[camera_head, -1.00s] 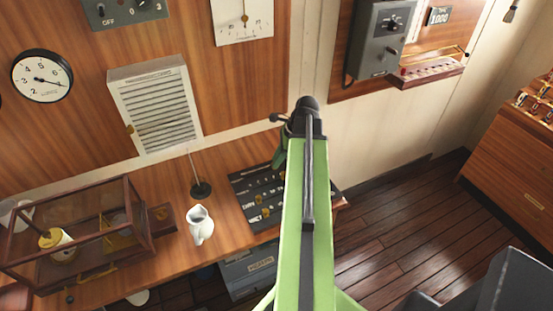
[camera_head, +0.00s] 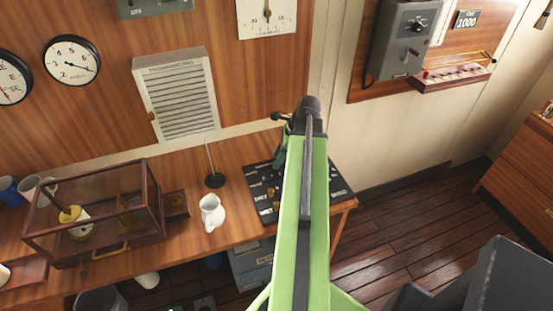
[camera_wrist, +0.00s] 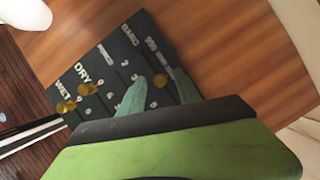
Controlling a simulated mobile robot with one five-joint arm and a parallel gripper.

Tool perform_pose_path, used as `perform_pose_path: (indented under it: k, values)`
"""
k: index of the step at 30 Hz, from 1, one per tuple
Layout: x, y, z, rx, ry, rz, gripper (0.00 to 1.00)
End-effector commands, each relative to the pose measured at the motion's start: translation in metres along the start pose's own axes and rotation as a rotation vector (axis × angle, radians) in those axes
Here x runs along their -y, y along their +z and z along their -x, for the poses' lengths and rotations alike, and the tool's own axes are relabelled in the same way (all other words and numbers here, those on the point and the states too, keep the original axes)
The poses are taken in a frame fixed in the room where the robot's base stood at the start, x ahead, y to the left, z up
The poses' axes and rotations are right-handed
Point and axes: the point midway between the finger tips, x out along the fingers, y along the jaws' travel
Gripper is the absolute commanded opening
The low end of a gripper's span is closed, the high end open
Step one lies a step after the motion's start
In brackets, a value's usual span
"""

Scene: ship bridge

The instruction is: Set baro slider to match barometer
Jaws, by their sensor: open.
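The dark slider board (camera_wrist: 112,62) lies on the wooden desk and carries the labels WET, DRY and BARO. In the wrist view yellow knobs sit by WET (camera_wrist: 66,106) and DRY (camera_wrist: 87,88). I cannot tell for sure which wall dial is the barometer.
A round white dial (camera_head: 72,60), a louvred box (camera_head: 176,95) and a white needle panel (camera_head: 266,14) hang on the wall. A glass case (camera_head: 150,215) and a white jug (camera_head: 211,212) stand on the desk left of the board.

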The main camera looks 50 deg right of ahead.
Motion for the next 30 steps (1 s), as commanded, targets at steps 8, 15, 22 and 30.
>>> perform_pose_path:
  k: [8,15,22,30]
  values:
    - [0.0,0.002,0.029,0.0,-0.001,-0.002,0.4]
    - [0.001,0.004,0.089,0.0,-0.001,-0.002,0.4]
    - [0.001,0.004,0.142,0.0,-0.001,-0.002,0.4]
    - [0.001,0.002,0.173,0.001,0.0,0.0,0.4]
